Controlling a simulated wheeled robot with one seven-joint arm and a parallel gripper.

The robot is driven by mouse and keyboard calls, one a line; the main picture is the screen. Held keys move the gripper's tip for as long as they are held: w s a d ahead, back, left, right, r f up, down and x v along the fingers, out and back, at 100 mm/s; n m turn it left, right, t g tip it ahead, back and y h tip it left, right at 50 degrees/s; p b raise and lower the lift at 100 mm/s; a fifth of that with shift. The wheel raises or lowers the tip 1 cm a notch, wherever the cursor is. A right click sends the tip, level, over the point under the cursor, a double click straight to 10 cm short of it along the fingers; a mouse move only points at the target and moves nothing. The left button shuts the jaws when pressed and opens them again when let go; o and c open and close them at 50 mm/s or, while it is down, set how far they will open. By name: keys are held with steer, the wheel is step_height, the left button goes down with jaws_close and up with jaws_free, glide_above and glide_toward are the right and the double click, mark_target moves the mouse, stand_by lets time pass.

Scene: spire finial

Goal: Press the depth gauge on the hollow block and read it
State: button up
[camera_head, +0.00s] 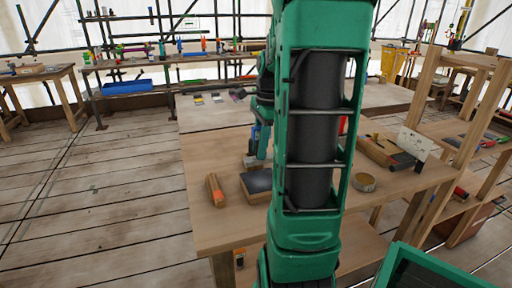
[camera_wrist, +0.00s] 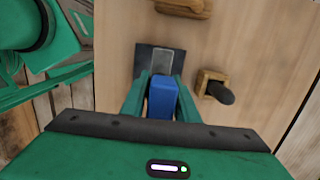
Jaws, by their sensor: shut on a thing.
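My gripper (camera_wrist: 163,88) is shut on a blue block-shaped thing, which I take to be the depth gauge (camera_wrist: 162,100). Its green fingers stand on either side of the blue body. Just beyond the blue body in the wrist view is a dark square piece (camera_wrist: 145,62) with a grey strip (camera_wrist: 160,65) on it. Whether the gauge touches it I cannot tell. A small wooden block (camera_wrist: 203,80) with a dark round-ended piece beside it lies to the right. I cannot tell surely which piece is the hollow block. No gauge reading is visible. In the head view my arm covers much of the workbench.
On the workbench (camera_head: 220,228) are an orange-and-wood piece (camera_head: 214,190), a dark-topped wooden block (camera_head: 257,187) and a round tan ring (camera_head: 364,182). A wooden tray-like piece (camera_head: 378,150) lies at right. Bare bench shows at the front left.

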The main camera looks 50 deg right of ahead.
mark_target(259, 164)
steer(key=shift+s+f, duration=0.1)
steer(key=shift+f, duration=2.4)
steer(key=shift+f, duration=1.25)
steer(key=shift+r, duration=2.55)
steer(key=shift+f, duration=0.1)
steer(key=shift+f, duration=2.2)
